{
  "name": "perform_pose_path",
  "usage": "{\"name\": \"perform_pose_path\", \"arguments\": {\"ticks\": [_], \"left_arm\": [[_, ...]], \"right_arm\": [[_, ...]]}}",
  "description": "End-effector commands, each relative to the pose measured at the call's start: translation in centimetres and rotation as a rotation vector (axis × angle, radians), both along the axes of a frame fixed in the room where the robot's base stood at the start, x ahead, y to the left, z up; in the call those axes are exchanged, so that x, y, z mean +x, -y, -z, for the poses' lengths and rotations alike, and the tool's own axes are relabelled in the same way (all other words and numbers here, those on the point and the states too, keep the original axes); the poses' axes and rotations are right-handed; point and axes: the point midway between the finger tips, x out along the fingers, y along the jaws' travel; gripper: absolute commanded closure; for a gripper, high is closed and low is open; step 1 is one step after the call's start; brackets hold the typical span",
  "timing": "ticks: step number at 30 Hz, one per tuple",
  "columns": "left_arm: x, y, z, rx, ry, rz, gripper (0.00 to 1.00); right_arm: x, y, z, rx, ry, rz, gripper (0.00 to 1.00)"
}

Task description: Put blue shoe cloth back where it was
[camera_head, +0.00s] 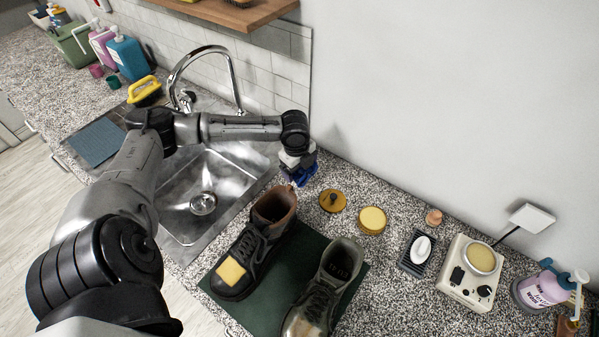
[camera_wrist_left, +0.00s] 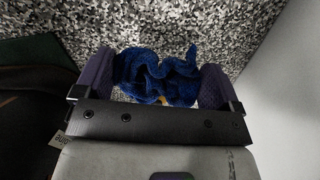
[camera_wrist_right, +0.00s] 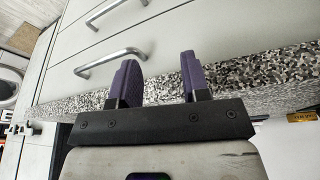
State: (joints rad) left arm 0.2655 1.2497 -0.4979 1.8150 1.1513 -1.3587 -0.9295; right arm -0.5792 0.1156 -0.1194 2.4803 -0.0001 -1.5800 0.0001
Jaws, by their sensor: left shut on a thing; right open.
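The blue shoe cloth (camera_wrist_left: 158,76) is a crumpled dark blue knit piece. My left gripper (camera_wrist_left: 157,82) is shut on it, with one purple finger on each side, over the speckled countertop. In the head view the cloth (camera_head: 300,176) shows below my left gripper (camera_head: 298,163), beside the sink's right edge and behind the shoes; whether it touches the counter cannot be told. My right gripper (camera_wrist_right: 160,80) is open and empty, in front of the counter edge and the drawer fronts. It is not seen in the head view.
Right of the cloth are an amber lid (camera_head: 332,201) and an open tin (camera_head: 372,220). The sink (camera_head: 215,185) lies left, under my arm.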

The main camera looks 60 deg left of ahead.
Motion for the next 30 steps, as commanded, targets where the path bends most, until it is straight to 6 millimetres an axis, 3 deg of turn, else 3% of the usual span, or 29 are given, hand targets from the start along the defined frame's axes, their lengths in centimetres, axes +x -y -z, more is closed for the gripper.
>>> {"name": "perform_pose_path", "arguments": {"ticks": [3,9,22,23,26,30], "left_arm": [[-0.1,0.1,1.7,-0.002,-0.004,0.0,0.41],[0.0,0.0,3.2,0.0,-0.002,0.0,0.41],[-0.1,0.0,3.8,0.001,-0.001,0.001,0.41],[0.0,0.0,3.8,0.001,0.0,0.001,0.09],[0.0,0.0,3.8,0.001,0.0,0.001,0.0],[0.0,0.0,3.8,0.001,0.0,0.001,0.0]], "right_arm": [[0.0,-0.1,-0.5,0.002,0.0,0.0,0.57],[0.0,-0.1,-2.2,0.002,0.001,0.0,0.57],[0.0,0.2,-2.0,-0.009,-0.001,-0.007,0.57],[0.0,0.2,-2.0,-0.01,-0.001,-0.007,0.57],[0.0,0.2,-2.0,-0.009,-0.001,-0.008,0.57],[0.0,0.2,-2.0,-0.009,-0.001,-0.007,0.57]]}}
